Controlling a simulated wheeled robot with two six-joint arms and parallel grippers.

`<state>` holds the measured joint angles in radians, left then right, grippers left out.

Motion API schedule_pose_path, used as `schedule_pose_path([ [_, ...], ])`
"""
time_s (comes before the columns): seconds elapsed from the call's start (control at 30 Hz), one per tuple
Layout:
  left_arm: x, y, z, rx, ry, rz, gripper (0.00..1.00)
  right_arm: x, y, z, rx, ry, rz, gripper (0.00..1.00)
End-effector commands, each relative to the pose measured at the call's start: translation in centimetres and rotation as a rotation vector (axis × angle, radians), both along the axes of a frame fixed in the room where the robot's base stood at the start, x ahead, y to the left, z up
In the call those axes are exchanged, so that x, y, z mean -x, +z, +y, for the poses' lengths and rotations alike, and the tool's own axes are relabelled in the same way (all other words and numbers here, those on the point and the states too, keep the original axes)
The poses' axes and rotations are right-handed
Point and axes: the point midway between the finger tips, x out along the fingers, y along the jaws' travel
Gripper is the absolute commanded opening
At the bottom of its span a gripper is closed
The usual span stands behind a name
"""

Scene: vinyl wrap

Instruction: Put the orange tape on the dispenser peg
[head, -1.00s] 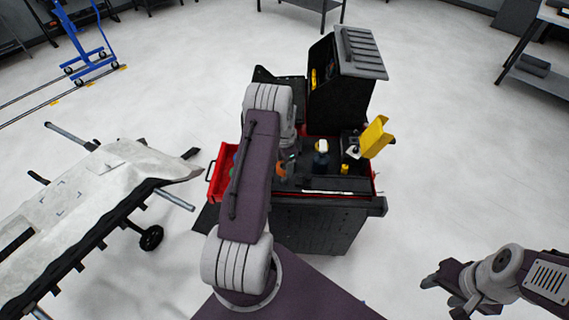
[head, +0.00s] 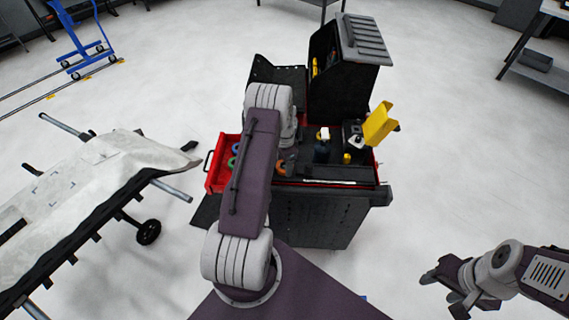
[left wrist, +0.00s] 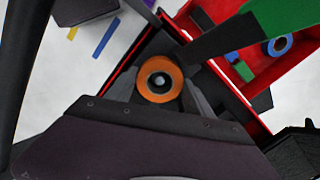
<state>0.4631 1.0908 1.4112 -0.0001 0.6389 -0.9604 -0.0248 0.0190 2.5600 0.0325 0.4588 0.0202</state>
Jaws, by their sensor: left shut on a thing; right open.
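The orange tape (left wrist: 146,92) is a roll with a dark centre, held between the fingers of my left gripper (left wrist: 160,88) in the left wrist view. In the head view an orange patch (head: 281,168) shows beside my left arm, over the cart top. That arm hides most of my left gripper there. My right gripper (head: 436,283) is open and empty at the lower right, away from the cart. I cannot make out the dispenser peg clearly in either view.
A covered stand (head: 95,175) is at the left.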

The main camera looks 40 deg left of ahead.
Motion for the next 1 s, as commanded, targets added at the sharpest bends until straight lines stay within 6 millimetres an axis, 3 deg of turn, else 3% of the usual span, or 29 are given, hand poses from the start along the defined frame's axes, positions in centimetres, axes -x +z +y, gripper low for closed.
schedule_pose_path([
  [0.07,0.0,0.0,0.0,0.000,0.000,0.000,0.21,0.0,0.0,0.0,0.000,0.000,0.000,0.51],
  [0.1,0.0,0.0,0.0,0.000,0.000,0.000,0.72,0.0,0.0,0.0,0.000,0.000,0.000,0.51],
  [0.17,0.0,0.0,0.0,0.000,0.000,0.000,0.86,0.0,0.0,0.0,0.000,0.000,0.000,0.51],
  [0.53,-0.1,0.6,0.0,-0.001,0.000,-0.002,0.86,0.0,-0.2,0.0,0.000,0.000,0.000,0.51],
  [0.8,-0.1,6.3,0.1,-0.002,0.000,-0.005,0.86,0.0,-1.4,0.0,0.000,0.000,0.000,0.51],
  [1.0,0.0,8.9,0.0,-0.001,0.000,-0.003,0.86,0.0,-1.7,0.0,0.000,0.000,0.000,0.51],
])
